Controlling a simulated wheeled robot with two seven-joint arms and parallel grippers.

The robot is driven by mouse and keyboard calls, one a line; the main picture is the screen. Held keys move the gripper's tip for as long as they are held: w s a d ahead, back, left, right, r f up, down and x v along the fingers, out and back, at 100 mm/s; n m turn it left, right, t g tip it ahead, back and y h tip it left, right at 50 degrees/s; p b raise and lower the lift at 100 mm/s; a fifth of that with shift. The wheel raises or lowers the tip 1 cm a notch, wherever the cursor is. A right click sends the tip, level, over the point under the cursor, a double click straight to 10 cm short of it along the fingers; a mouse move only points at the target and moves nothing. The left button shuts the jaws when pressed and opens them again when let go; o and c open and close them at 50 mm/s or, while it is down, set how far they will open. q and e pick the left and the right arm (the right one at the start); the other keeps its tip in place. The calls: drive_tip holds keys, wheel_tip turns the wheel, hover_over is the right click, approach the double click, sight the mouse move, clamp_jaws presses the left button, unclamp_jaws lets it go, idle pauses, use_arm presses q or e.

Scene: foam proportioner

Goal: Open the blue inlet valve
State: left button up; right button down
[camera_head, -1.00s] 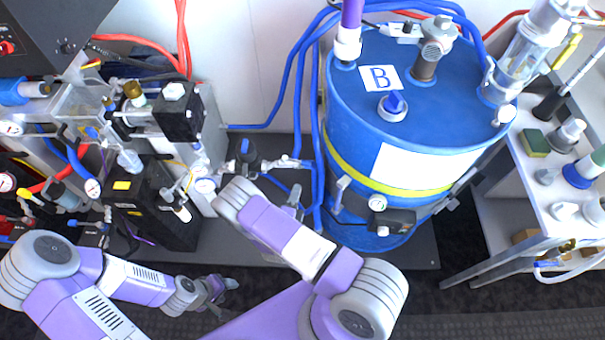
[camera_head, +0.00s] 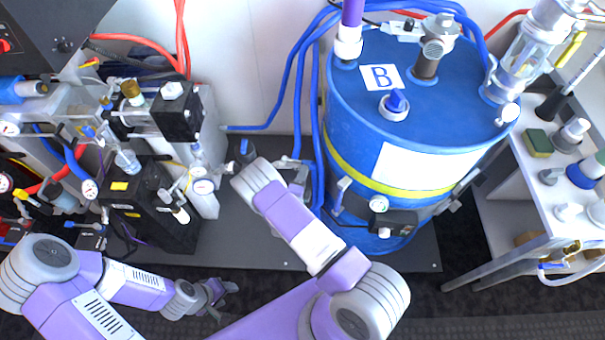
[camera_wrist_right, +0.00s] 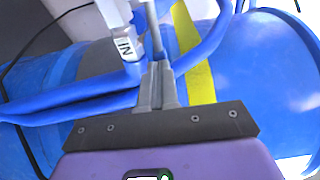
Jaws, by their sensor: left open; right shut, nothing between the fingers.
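The inlet pipe shows in the right wrist view as a white fitting (camera_wrist_right: 122,38) marked IN, joined to a blue hose. A thin grey handle-like bar (camera_wrist_right: 152,30) stands beside it, just beyond my right fingertips. I cannot tell whether they touch it. My right gripper (camera_wrist_right: 156,76) is shut and empty, with its fingers together. In the head view my right gripper (camera_head: 298,172) is beside the blue hoses left of the blue drum (camera_head: 350,110), partly hidden by my wrist. My left gripper (camera_head: 222,290) is open and empty, low over the dark floor.
The drum, marked B, stands close on the right of my right gripper. Blue hoses (camera_head: 317,120) run up the wall beside it. Pump equipment (camera_head: 150,200) stands on the left. A white bench (camera_head: 550,190) with tools is at the right.

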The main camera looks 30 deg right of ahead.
use_arm(q)
drive_tip(key=shift+f, duration=0.1)
use_arm(e)
drive_tip(key=shift+w+d+r, duration=0.1)
drive_tip(key=shift+w+d, duration=0.1)
drive_tip(key=shift+d, duration=0.3)
drive_tip(key=shift+w+d, duration=0.15)
drive_tip(key=shift+d, duration=0.3)
use_arm(q)
drive_tip(key=r+p, duration=0.1)
drive_tip(key=s+r+p, duration=0.1)
drive_tip(key=shift+a+r+p, duration=0.1)
drive_tip(key=shift+r+p, duration=0.3)
use_arm(e)
drive_tip(key=s+d+v, duration=0.2)
drive_tip(key=v, duration=1.1)
drive_tip(key=shift+s, duration=0.5)
drive_tip(key=shift+a, duration=0.15)
